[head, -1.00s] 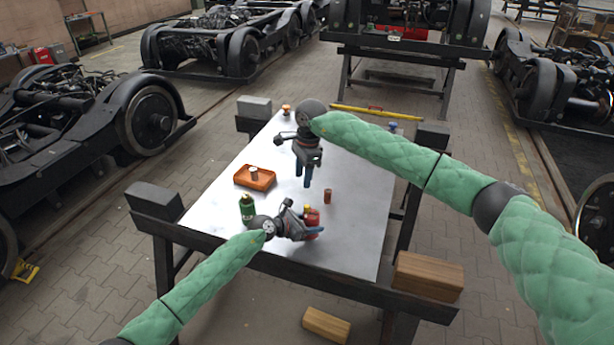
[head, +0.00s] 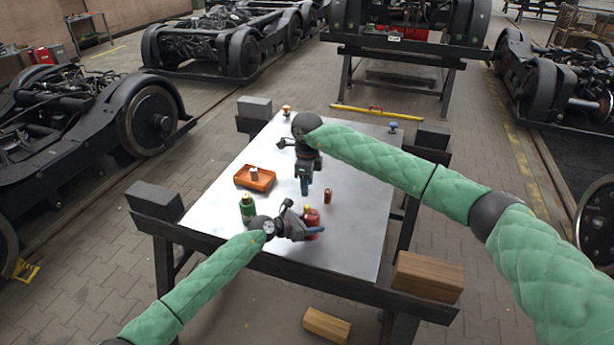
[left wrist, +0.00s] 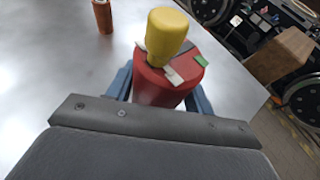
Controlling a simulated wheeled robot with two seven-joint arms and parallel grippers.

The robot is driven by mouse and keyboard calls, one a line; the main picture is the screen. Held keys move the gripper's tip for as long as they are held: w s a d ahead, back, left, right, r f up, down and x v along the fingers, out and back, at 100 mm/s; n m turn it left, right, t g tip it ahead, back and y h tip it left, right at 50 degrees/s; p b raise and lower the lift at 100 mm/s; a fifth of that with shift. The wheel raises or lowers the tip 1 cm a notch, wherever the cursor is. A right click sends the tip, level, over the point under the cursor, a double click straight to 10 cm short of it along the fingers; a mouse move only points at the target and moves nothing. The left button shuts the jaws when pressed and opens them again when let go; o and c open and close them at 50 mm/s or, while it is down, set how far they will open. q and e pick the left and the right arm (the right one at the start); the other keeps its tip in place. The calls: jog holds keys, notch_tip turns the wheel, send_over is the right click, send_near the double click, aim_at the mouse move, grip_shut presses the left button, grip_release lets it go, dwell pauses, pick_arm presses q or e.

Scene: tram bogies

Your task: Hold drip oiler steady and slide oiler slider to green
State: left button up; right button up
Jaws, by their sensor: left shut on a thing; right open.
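The drip oiler (head: 313,217) is a red cylinder near the table's front edge; it also shows in the left wrist view (left wrist: 158,92). My left gripper (head: 314,233) is shut around its red body. The yellow knob (left wrist: 167,33), apparently the oiler slider, stands on its top, left of the green mark (left wrist: 201,62). A white mark (left wrist: 174,76) and a dark strip lie on the top between knob and green mark. My right gripper (head: 304,187) is open and empty, pointing down above the table behind the oiler; the gap between its fingers is hard to see.
A brown cylinder (head: 328,196) stands behind the oiler, close to my right gripper. A green bottle (head: 247,208) stands left of my left gripper. An orange tray (head: 241,183) holds a small can. The table's right side (head: 365,205) is clear.

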aim_at(307, 206)
notch_tip(307, 206, down, 9)
jog(key=shift+r, duration=0.1)
dwell(0.3)
grip_shut()
